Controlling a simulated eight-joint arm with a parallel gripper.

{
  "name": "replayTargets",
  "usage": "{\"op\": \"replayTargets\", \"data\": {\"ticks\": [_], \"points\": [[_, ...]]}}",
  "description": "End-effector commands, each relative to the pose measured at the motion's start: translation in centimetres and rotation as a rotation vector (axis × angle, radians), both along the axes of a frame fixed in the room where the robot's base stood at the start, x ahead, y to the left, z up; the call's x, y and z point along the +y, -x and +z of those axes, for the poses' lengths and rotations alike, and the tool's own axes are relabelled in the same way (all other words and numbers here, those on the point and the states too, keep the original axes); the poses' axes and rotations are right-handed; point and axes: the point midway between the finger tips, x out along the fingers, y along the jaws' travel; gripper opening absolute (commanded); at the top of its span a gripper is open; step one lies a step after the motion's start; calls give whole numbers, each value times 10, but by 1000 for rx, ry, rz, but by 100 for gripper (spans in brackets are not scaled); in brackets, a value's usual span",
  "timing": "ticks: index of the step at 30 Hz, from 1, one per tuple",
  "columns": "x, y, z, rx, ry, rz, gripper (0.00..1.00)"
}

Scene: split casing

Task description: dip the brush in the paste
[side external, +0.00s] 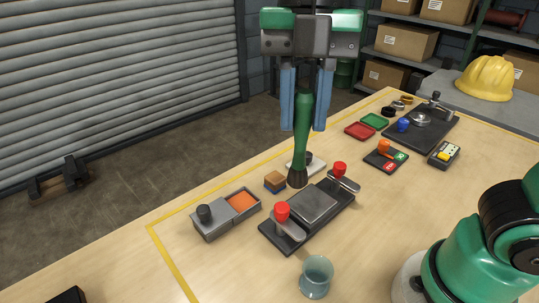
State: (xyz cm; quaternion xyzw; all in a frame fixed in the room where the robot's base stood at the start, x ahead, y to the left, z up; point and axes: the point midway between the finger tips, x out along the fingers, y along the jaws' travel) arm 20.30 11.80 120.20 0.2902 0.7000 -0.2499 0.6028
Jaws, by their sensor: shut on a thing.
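My gripper (304,128) is shut on the green brush (303,125) and holds it upright, bristles down. The dark bristle end (297,178) shows in front of a pale plate behind the black fixture; I cannot tell whether it touches anything. A grey two-part box (214,226) sits to the left of the brush. Its right compartment holds an orange filling (242,202), which looks like the paste. A dark knob (204,213) stands on its left part. The brush tip is to the right of this box and away from the orange filling.
A black fixture (268,238) with a grey plate and red-knobbed clamps stands right of the box. A small brown-and-blue block (275,181) lies near the brush. A glass cup (316,277) stands in front. Coloured trays (360,131) and another black fixture (400,138) are at back right.

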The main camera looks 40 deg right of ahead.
Motion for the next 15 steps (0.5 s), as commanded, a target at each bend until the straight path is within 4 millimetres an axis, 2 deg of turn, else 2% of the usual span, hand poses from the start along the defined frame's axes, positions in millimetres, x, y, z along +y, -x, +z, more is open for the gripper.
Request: {"op": "replayTargets", "data": {"ticks": [3,9,15], "points": [[2,-43,-18,0,1,-5,0],[-4,-106,-59,1,1,-4,0],[-15,-141,-93,2,2,-1,0]]}}
